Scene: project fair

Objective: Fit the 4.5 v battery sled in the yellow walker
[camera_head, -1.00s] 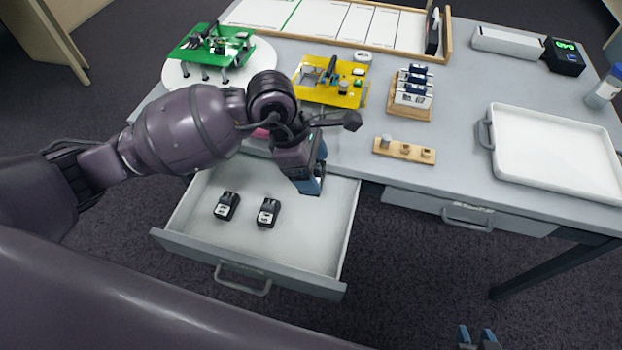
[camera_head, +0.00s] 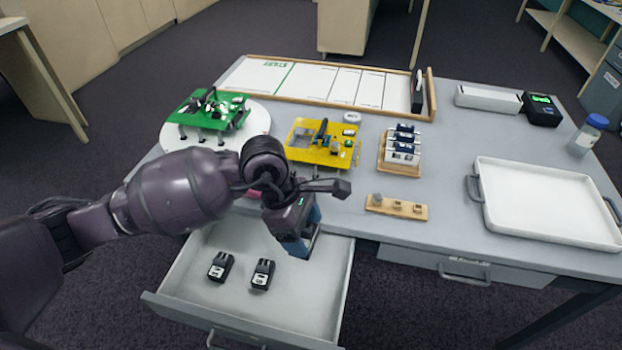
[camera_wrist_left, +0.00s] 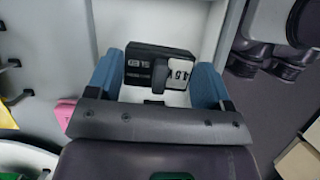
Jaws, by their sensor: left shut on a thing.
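The yellow walker (camera_head: 322,152) stands on the desk behind the open drawer, with black and grey parts on top. My left gripper (camera_head: 298,248) is over the right back part of the drawer. In the left wrist view, its blue fingers (camera_wrist_left: 158,84) are shut on a black battery sled (camera_wrist_left: 146,70) with a white label reading 4.5. The held sled is hidden in the head view. Two other black sleds with pale labels lie in the drawer, one on the left (camera_head: 221,266) and one on the right (camera_head: 263,273). My right gripper is not in view.
The open drawer (camera_head: 195,300) juts from the desk. A green walker (camera_head: 208,112) stands on a white round stand (camera_head: 175,138) left of the yellow one. A blue-and-white module rack (camera_head: 400,165), wooden peg strip (camera_head: 397,208) and white tray (camera_head: 550,205) stand to the right.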

